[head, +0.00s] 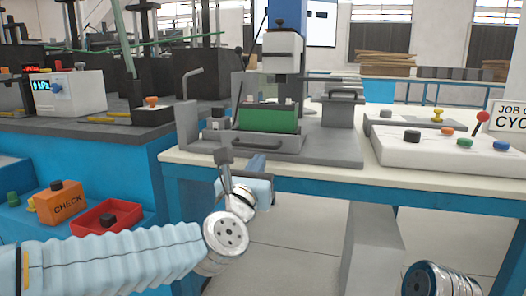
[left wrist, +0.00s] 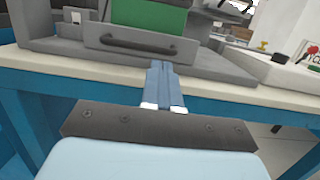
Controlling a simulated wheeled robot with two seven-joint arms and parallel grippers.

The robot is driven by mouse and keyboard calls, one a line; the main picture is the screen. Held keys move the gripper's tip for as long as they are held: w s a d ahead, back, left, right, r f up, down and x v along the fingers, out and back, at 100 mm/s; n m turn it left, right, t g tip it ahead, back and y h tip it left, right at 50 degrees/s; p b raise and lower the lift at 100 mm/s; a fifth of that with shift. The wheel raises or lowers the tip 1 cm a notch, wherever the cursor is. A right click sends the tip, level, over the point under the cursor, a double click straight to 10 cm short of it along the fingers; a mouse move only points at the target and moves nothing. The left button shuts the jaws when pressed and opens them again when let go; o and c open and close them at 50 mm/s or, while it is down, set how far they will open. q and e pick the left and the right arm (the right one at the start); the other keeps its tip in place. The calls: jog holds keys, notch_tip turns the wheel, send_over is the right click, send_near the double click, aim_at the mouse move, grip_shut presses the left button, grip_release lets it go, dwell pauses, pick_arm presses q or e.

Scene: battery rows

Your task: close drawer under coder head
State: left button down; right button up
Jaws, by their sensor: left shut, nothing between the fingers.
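The coder head (head: 283,48) is a pale block on a blue column above the table. Under it, a grey drawer (head: 285,144) sits in a grey base, with a green block (head: 268,120) above and behind its front. In the left wrist view the drawer front (left wrist: 100,34) carries a dark bar handle (left wrist: 138,45). How far the drawer stands out is hard to tell. My left gripper (head: 257,160) is just in front of the drawer, below the handle. Its blue fingers (left wrist: 160,72) are shut and empty; contact with the drawer cannot be told. My right gripper is out of view.
A white control panel (head: 440,150) with coloured knobs and a red lever is at the right. A red box (head: 106,217) and an orange CHECK box (head: 58,203) are at the lower left. The pale tabletop's front edge (head: 400,184) runs below the drawer.

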aim_at(271, 143)
pick_arm(q)
jog(key=x, duration=0.4)
jog(key=shift+w+p, duration=0.1)
jog(key=shift+p, duration=0.3)
jog(key=shift+w+d, duration=0.1)
jog(key=shift+w, duration=0.1)
jog(key=shift+f+b+x, duration=0.15)
jog(key=shift+f+x, duration=0.05)
jog(key=shift+x, duration=0.8)
jog(key=shift+f+b+x, duration=0.15)
jog(key=shift+f+x, duration=0.05)
jog(key=shift+x, duration=0.85)
jog(key=shift+d, duration=0.1)
